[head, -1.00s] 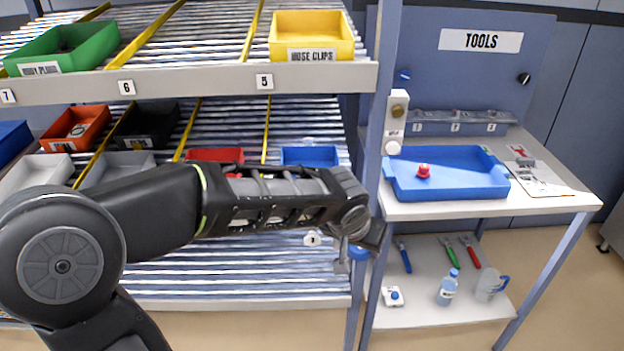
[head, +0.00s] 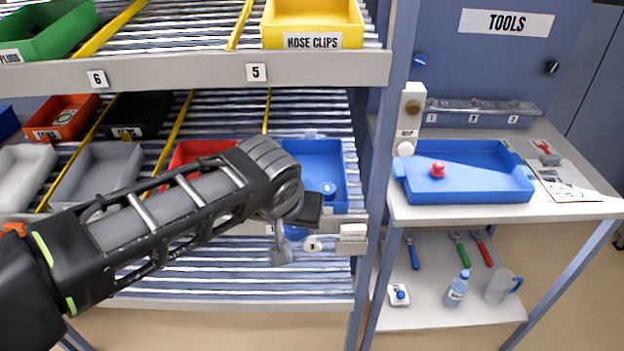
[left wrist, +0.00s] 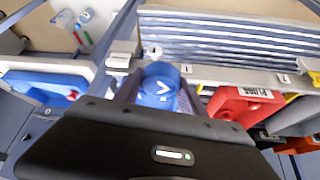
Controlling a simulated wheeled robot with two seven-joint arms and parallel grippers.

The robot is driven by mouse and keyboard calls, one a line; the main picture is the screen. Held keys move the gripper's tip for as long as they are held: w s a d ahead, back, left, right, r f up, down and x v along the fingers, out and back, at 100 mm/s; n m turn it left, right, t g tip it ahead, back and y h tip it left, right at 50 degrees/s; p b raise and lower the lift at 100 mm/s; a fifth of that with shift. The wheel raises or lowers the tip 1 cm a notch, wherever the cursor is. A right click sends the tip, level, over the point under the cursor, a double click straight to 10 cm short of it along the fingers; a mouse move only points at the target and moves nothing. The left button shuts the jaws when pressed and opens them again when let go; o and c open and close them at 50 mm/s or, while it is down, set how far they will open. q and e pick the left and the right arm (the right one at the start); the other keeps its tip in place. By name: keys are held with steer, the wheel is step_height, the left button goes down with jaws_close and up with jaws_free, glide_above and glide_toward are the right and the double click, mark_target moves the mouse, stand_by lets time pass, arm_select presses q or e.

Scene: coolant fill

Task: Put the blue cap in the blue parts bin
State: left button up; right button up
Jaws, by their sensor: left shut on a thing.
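The blue cap (head: 296,233) is held between the fingers of my left gripper (head: 290,243), just in front of the lower shelf edge. In the left wrist view the round blue cap (left wrist: 159,88) has a pale mark on its top and sits between the fingers. The blue parts bin (head: 338,150) stands on the lower rack deck, behind and above the gripper, right of the red bin. My wrist hides the bin's lower left part. My right gripper is not in view.
A red bin (head: 195,150) and grey bin (head: 95,175) stand to the left. The upper deck with a yellow bin (head: 313,25) hangs above. A rack post (head: 386,180) stands right of the blue bin. A blue tray (head: 470,192) with a red cap (head: 438,169) is on the table.

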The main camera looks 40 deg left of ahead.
arm_select(q)
steer(key=w+a+p, duration=0.2)
steer(key=w+a, duration=0.1)
steer(key=w, duration=0.4)
steer(key=w+a+p, duration=0.2)
steer(key=w+a, duration=0.2)
steer(key=w, duration=0.4)
steer(key=shift+w+a, duration=0.25)
steer(key=shift+f, duration=0.1)
step_height(320, 180, down, 3)
steer(key=shift+f+p, duration=0.2)
steer(key=shift+p, duration=0.2)
steer(key=shift+f+b, duration=0.3)
steer(key=shift+b, duration=0.1)
steer(key=o, duration=1.3)
steer(key=shift+r, duration=0.15)
